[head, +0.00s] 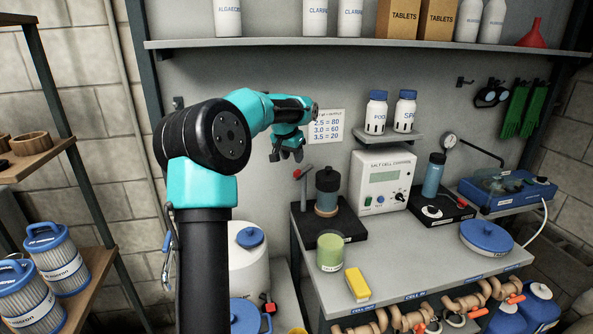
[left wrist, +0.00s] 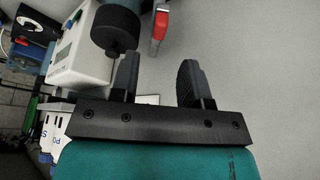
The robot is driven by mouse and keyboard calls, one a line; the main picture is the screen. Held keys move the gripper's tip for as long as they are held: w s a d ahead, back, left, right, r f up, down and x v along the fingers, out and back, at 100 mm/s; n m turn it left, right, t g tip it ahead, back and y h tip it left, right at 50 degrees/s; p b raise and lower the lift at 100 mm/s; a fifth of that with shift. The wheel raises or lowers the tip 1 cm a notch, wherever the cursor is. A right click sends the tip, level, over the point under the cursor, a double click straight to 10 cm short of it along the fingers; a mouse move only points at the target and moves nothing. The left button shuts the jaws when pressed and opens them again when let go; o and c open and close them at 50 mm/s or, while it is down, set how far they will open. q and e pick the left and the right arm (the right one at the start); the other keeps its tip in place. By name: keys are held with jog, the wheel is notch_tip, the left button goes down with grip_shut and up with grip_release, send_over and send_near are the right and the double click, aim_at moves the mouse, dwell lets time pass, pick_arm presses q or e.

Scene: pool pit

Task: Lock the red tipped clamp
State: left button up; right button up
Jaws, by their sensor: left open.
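The red tipped clamp (head: 303,184) stands on the workbench beside a dark-capped cylinder (head: 327,190) on a black base plate (head: 345,228). Its lever rises upright with a slight tilt, and its red tip points up and left. In the left wrist view its red tip (left wrist: 161,22) shows at the top centre, beyond the fingers. My left gripper (head: 286,156) is open and empty, in the air just above and slightly left of the red tip, apart from it. Its two fingers (left wrist: 160,75) show in the left wrist view with a gap between them. My right gripper is out of view.
The black cap (left wrist: 117,27) of the cylinder is close to one finger in the left wrist view. A white salt cell control box (head: 382,180) stands to the right. A green-topped jar (head: 330,252) and yellow sponge (head: 357,284) are in front. A shelf (head: 360,43) runs above.

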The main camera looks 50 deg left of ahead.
aim_at(297, 170)
pick_arm(q)
jog(key=x, duration=0.7)
grip_shut()
dwell(0.3)
